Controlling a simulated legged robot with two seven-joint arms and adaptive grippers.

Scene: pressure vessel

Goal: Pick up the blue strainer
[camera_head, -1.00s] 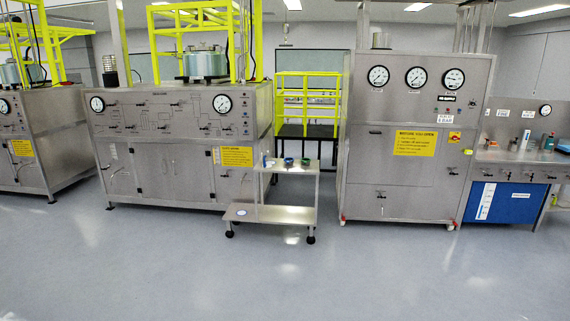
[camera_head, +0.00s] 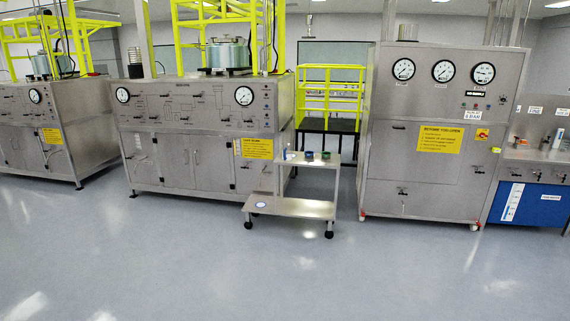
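A small dark blue round item (camera_head: 309,156) sits on the top shelf of a metal cart (camera_head: 290,206) near the middle of the view; it may be the blue strainer, but it is too small to be sure. A similar small green round item (camera_head: 325,156) sits just right of it. A small upright blue-and-white item (camera_head: 286,152) stands at the shelf's left end. Neither of my grippers is in view.
A steel cabinet with gauges (camera_head: 190,132) stands behind and left of the cart. A taller gauge cabinet (camera_head: 425,185) stands to its right, with a blue-fronted bench (camera_head: 530,205) beyond. Yellow railings (camera_head: 330,92) rise behind. The grey floor (camera_head: 270,280) in front is clear.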

